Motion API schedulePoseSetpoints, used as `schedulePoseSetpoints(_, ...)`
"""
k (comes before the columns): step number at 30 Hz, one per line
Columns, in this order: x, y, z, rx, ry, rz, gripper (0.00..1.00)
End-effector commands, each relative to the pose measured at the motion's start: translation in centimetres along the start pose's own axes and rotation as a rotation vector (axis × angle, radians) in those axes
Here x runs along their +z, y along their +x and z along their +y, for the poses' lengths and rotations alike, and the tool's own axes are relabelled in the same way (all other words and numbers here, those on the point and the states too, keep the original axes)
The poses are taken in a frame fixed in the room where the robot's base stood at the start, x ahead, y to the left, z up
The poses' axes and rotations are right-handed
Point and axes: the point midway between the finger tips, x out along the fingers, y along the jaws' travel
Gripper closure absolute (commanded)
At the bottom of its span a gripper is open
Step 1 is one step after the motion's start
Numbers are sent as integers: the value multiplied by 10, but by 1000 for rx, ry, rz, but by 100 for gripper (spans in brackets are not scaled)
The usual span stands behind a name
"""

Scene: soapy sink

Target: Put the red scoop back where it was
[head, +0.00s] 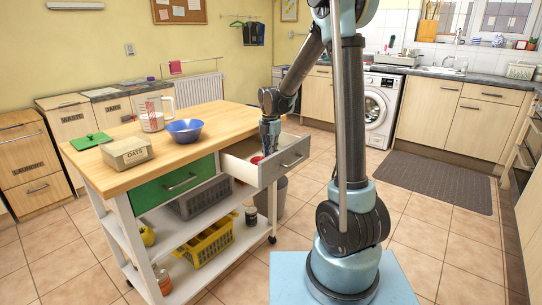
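A red thing, most likely the scoop (257,160), shows small in the open grey drawer (285,172) of the kitchen cart. My gripper (269,150) points down into this drawer, right beside the red thing. The fingers are too small and partly hidden by the drawer front, so I cannot tell whether they hold it. On the cart top stand an oats box (127,152), a clear measuring jug (154,113) with white contents and a blue bowl (185,131). A green lid (91,141) lies beside the oats box.
The green drawer (176,183) next to the open one is shut. The cart's lower shelves hold a grey basket (203,197), a yellow basket (212,240) and jars. A grey bin (275,197) stands behind the cart. The tiled floor to the right is clear around a dark mat (435,186).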

Motion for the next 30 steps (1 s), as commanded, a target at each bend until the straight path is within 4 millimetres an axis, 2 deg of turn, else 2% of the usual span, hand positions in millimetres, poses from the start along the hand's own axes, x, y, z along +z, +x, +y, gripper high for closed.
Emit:
schedulePoseSetpoints(3,0,6,0,0,0,0,100)
schedulePoseSetpoints(14,0,9,0,0,0,0,100)
schedulePoseSetpoints(15,0,9,0,0,0,0,80)
schedulePoseSetpoints(17,0,9,0,0,0,0,66)
schedulePoseSetpoints(30,0,4,0,0,0,0,66)
